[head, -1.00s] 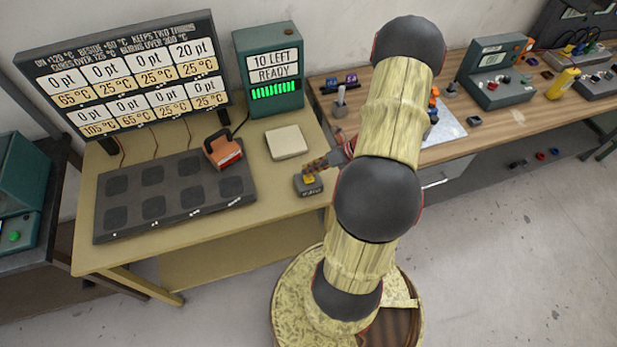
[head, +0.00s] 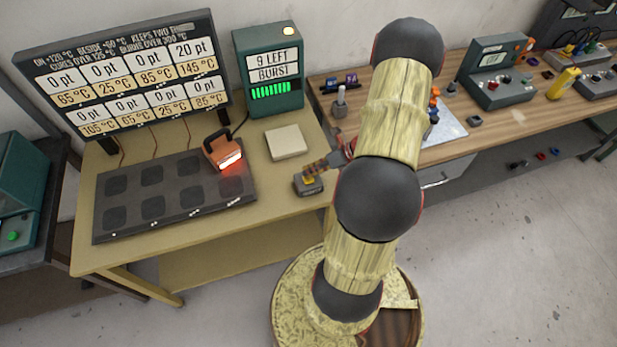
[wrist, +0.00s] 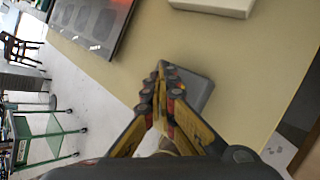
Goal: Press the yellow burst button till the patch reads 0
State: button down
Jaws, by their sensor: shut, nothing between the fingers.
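The burst button box (head: 310,186) is a small dark box with a yellow top, near the right front edge of the tan table. My gripper (head: 308,178) is shut and empty, with its tips on or just over the button. In the wrist view the box (wrist: 197,88) lies under the closed fingertips (wrist: 163,75), which hide the button. An orange heat lamp (head: 223,150) glows over the top right patch of the dark pad board (head: 175,199). The board display (head: 127,75) shows 20 pt and 145 °C in its top right cell, and 0 pt in the others.
A green counter unit (head: 268,72) reads "9 LEFT BURST", with green bars and a lit lamp on top. A pale block (head: 286,142) lies between it and the button box. A wooden bench (head: 520,115) with other devices stands to the right.

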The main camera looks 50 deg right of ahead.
jog(key=shift+r+p, duration=0.85)
jog(key=shift+r, duration=0.15)
notch_tip(320, 180, up, 5)
jog(key=p, duration=0.4)
dwell(1.0)
